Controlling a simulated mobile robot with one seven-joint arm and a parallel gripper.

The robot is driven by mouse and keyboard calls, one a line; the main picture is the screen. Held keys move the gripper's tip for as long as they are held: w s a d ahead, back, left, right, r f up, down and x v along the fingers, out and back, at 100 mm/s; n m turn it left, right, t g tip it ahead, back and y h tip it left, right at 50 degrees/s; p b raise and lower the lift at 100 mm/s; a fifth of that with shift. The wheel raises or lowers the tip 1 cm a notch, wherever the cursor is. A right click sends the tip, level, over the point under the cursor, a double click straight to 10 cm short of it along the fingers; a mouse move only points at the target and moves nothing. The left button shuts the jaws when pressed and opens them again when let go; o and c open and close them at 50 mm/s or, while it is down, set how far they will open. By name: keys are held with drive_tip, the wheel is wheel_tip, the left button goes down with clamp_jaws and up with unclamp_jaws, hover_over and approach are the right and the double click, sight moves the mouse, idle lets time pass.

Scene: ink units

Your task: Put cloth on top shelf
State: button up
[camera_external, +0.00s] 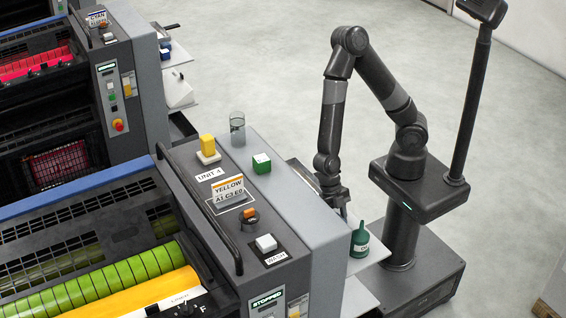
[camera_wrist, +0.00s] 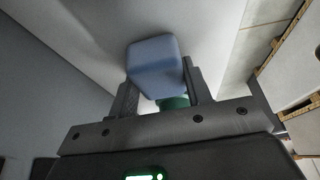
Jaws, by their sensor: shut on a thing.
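My gripper (camera_external: 343,210) points down beside the right side of the yellow printing unit, just above a light side shelf (camera_external: 377,250). In the wrist view, my gripper (camera_wrist: 160,78) has its two fingers on either side of a pale blue, rounded block-like thing, which looks like the folded cloth (camera_wrist: 153,55). It is held between the fingers. The cloth is hidden in the external view by the gripper and the unit. A lower light shelf (camera_external: 358,300) shows below the upper one.
A dark green bottle (camera_external: 360,240) stands on the upper side shelf, close to my gripper; a green part (camera_wrist: 174,102) shows behind the cloth. A green box (camera_external: 261,163), a clear glass (camera_external: 237,128) and a yellow item (camera_external: 207,145) stand on the unit's top.

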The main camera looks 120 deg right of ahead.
drive_tip(key=o, duration=1)
drive_tip(key=shift+f, duration=0.1)
drive_tip(key=shift+c, duration=0.2)
drive_tip(key=v, duration=1.2)
drive_tip(key=s+d+r+m+t+h, duration=0.1)
drive_tip(key=s+r+m+t+h, duration=0.1)
drive_tip(key=s+r+m, duration=0.5)
drive_tip(key=s+d+r+m+t+h, duration=0.2)
drive_tip(key=s+r+m, duration=0.5)
drive_tip(key=r+m, duration=0.4)
drive_tip(key=shift+d+r+t, duration=0.35)
drive_tip(key=shift+r+t, duration=0.3)
drive_tip(key=shift+t, duration=0.15)
